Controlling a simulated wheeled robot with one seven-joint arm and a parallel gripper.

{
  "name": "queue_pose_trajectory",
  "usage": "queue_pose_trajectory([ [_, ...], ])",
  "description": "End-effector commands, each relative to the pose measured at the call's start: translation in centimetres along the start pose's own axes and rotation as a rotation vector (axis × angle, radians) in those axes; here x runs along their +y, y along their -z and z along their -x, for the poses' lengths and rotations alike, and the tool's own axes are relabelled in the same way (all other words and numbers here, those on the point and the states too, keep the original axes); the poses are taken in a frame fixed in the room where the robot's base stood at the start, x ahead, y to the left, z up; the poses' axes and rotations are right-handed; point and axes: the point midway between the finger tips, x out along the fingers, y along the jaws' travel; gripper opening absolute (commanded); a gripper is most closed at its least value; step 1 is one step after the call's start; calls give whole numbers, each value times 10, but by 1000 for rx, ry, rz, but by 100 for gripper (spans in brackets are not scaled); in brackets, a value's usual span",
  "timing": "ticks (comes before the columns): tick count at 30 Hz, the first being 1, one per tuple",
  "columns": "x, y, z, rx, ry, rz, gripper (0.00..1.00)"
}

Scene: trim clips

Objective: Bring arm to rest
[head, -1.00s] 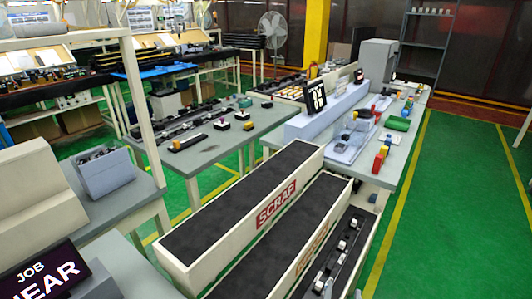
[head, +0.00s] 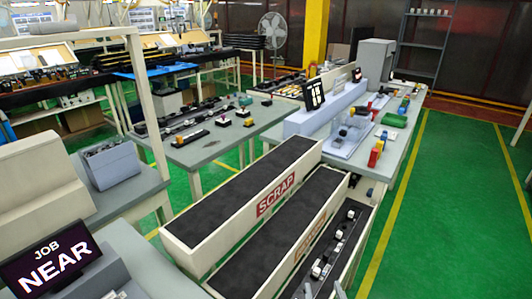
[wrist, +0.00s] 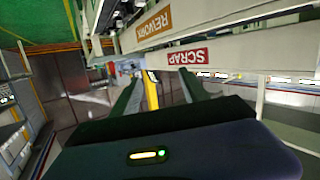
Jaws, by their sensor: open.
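My gripper (wrist: 158,84) shows in the wrist view as a dark body with two dark fingers reaching forward, apart, with nothing visible between them. A small yellow and green light (wrist: 148,155) glows on its body. Beyond it in the wrist view are the bins marked SCRAP (wrist: 230,55) and REWORK (wrist: 125,38), tilted in the picture. I cannot clearly make out the arm in the head view.
The long SCRAP bin (head: 212,238) stands in front, with a second dark-lined bin and a narrow tray (head: 352,238) of small parts to its right. A JOB NEAR screen (head: 52,258) is at lower left. Green floor (head: 455,220) is clear at right.

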Motion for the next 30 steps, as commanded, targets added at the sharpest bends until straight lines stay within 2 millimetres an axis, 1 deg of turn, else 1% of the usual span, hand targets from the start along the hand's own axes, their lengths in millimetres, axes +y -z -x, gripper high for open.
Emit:
queue_pose_trajectory([
  [1, -1, -6, 10, 9, 21, 9, 52],
  [5, -2, -16, 38, 45, 76, 32, 52],
  [8, 0, -26, 70, 74, 115, 46, 52],
  [9, 1, -30, 84, 88, 128, 49, 52],
  [11, 5, -35, 107, 106, 144, 52, 52],
  [12, 8, -39, 123, 117, 151, 51, 52],
  [14, 12, -43, 145, 131, 156, 49, 52],
  [15, 16, -45, 160, 138, 156, 45, 52],
  [21, 36, -55, 229, 146, 128, 12, 52],
  [24, 46, -62, 261, 127, 101, -16, 52],
  [27, 55, -71, 287, 86, 72, -50, 52],
  [30, 60, -85, 307, 29, 48, -73, 52],
])
